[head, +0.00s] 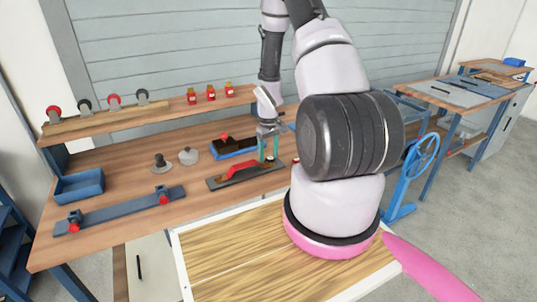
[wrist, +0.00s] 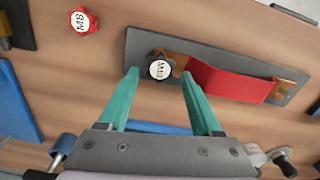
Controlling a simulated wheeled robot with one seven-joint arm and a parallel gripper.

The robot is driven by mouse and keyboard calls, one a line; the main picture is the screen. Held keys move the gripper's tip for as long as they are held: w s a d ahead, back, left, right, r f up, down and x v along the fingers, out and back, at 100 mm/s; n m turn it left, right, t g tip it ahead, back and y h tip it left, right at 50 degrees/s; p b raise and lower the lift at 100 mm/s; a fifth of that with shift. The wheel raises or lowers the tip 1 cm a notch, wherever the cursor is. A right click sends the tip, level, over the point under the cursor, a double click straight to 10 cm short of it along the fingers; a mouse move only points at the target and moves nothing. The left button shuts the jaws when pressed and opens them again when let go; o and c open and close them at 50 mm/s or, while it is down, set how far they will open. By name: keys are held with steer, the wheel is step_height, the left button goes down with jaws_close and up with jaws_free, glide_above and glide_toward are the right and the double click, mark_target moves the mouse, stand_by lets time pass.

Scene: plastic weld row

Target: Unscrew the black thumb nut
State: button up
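The black thumb nut (wrist: 160,67) has a lobed rim and a white label on top that reads upside down. It sits on a dark grey plate (wrist: 222,52) with a bent red piece (wrist: 235,82) beside it. In the head view the plate (head: 217,183) lies on the workbench, and I cannot make out the nut there. My gripper (wrist: 159,73) is open, its two teal fingertips spread to the left and right of the nut in the wrist view. I cannot tell whether the tips are down at its height. In the head view my gripper (head: 269,150) is above the plate.
A red knob marked M8 (wrist: 83,20) is left of the nut. On the wooden workbench (head: 130,168) are a blue bin (head: 79,186), a long blue-grey bar with red knobs (head: 120,211) and two small grey pieces. A raised shelf (head: 150,117) runs along the back.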

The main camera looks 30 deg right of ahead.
steer(key=m, duration=0.4)
steer(key=shift+s+d+m, duration=0.1)
steer(key=shift+d+m, duration=0.05)
steer(key=shift+m, duration=0.25)
steer(key=m, duration=0.5)
steer(key=shift+s+d, duration=0.15)
steer(key=shift+d, duration=0.05)
steer(key=m, duration=0.6)
steer(key=shift+s+d, duration=0.2)
steer(key=m, duration=0.7)
steer(key=shift+s+d, duration=0.25)
steer(key=shift+d, duration=0.05)
steer(key=shift+c, duration=0.3)
